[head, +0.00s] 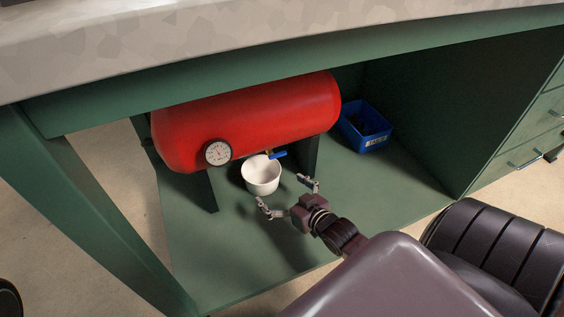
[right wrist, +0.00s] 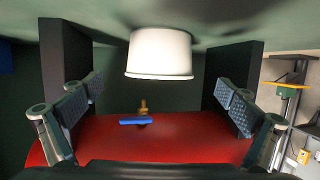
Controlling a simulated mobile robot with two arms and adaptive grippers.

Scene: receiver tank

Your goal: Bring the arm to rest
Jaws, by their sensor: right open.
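My right gripper (head: 287,194) is open and empty, low over the green shelf, in front of a white cup (head: 261,177). The cup stands upright under the blue-handled valve (head: 277,155) of a red tank (head: 250,117). The right wrist view is upside down. There the cup (right wrist: 159,53) shows between the spread fingers (right wrist: 160,88), a little beyond them, with no finger seen touching it. The blue valve handle (right wrist: 139,121) and the red tank (right wrist: 170,143) also show there. My left gripper is not in view.
A round gauge (head: 218,152) is on the tank's front. A blue bin (head: 364,127) stands at the back right of the shelf (head: 355,190). The worktop (head: 200,35) hangs above, with a green leg (head: 100,220) at left and drawers (head: 525,140) at right. The shelf's front right is clear.

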